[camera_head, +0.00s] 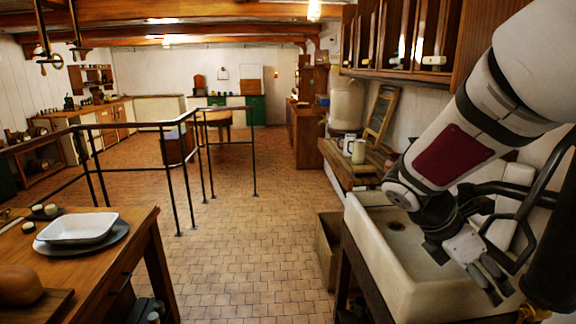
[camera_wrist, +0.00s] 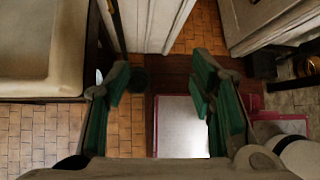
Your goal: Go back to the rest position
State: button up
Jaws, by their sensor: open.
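My gripper (camera_head: 482,272) hangs at the end of my arm at the right of the head view, over the white sink. It points down and holds nothing. In the wrist view my gripper (camera_wrist: 160,82) shows two fingers with green pads, spread wide apart with nothing between them. Below the fingers the wrist view shows tiled floor and a pale flat panel with a magenta edge.
The white sink (camera_head: 378,243) stands at the right, with mugs (camera_head: 358,151) on the counter behind it. A wooden table (camera_head: 110,262) with a white enamel dish (camera_head: 77,228) is at the left. A metal railing (camera_head: 190,180) stands mid-room. The tiled floor between is clear.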

jog(key=s+a+r+m+t+y, duration=0.3)
jog(key=s+a+m+y, duration=0.1)
jog(key=a+m, duration=0.4)
jog(key=s+a+r+m+t+y+b, duration=0.1)
jog(key=s+a+r+m+t+y, duration=0.2)
jog(key=s+a+m, duration=0.3)
jog(key=a+m+y, duration=0.1)
jog(key=a+m, duration=0.1)
jog(key=m, duration=0.2)
jog(key=shift+s+a+r+m+t+b, duration=0.15)
jog(key=shift+s+r+m+t+b, duration=0.15)
jog(key=shift+m+t, duration=0.1)
